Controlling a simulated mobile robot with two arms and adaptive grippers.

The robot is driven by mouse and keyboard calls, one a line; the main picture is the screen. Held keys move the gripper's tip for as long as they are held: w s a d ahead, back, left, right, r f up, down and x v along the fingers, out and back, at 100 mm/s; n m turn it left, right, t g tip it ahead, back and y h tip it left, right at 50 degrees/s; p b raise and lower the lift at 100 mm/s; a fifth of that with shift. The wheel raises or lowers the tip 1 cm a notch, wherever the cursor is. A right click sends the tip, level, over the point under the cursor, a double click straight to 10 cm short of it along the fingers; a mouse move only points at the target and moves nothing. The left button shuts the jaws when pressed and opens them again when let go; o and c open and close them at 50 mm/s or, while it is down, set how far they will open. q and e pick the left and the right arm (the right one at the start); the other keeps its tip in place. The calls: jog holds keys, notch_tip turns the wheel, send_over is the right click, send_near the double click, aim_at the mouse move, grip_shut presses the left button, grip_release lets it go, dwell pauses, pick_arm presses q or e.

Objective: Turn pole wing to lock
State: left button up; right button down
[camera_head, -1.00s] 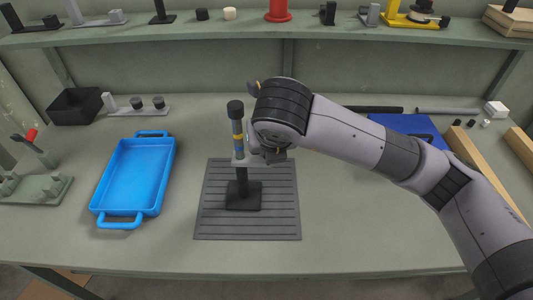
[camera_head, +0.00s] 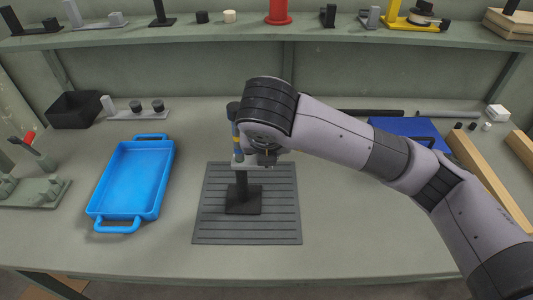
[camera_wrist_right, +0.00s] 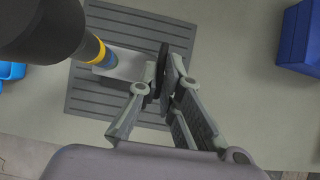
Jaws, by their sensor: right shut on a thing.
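A dark pole (camera_head: 236,135) with yellow and blue bands stands upright on a black square base (camera_head: 243,200). In the right wrist view its dark upper part and its yellow band (camera_wrist_right: 95,49) fill the upper left. A light grey wing (camera_wrist_right: 118,64) sticks out from the pole towards my right gripper. My right gripper (camera_wrist_right: 160,80) is shut on the wing's outer end, beside the pole; the exact contact is partly hidden by the fingers. In the head view my right wrist covers part of the pole. My left gripper is not in view.
The base stands on a grooved dark mat (camera_head: 280,225). A blue tray (camera_head: 130,185) lies to the left. A blue box (camera_head: 400,128) and wooden bars (camera_head: 488,175) lie on the right. A shelf (camera_head: 200,38) runs along the back. The bench front is clear.

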jog(key=c, duration=1.9)
grip_release()
jog(key=shift+r+p, duration=0.85)
jog(key=shift+r, duration=2.2)
jog(key=shift+f, duration=0.1)
